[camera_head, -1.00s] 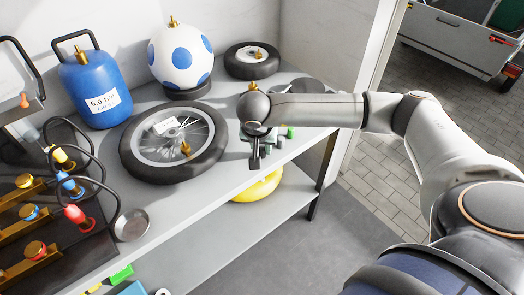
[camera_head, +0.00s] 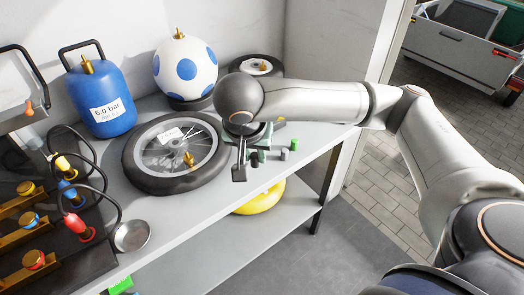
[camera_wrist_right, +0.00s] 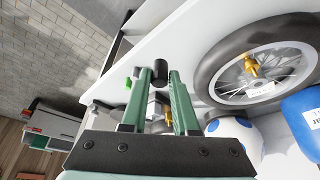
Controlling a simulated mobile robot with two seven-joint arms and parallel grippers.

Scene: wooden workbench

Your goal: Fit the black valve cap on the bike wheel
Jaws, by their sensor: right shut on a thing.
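My right gripper (camera_head: 251,165) is shut on the black valve cap (camera_head: 254,160), above the bench near its front edge. In the right wrist view the cap (camera_wrist_right: 160,71) sits between the fingertips of my right gripper (camera_wrist_right: 161,76). The bike wheel (camera_head: 140,177) lies flat on the bench, left of the gripper in the head view. Its brass valve (camera_head: 188,159) stands up near the rim's front side; it also shows in the right wrist view (camera_wrist_right: 251,66). The cap and the valve are apart. My left gripper is not in view.
Grey (camera_head: 284,154) and green (camera_head: 294,144) caps stand right of the gripper. A metal dish (camera_head: 132,236), a blue tank (camera_head: 100,85), a spotted ball (camera_head: 185,66) and a small wheel (camera_head: 246,65) surround the bike wheel. A yellow ring (camera_head: 262,199) lies below.

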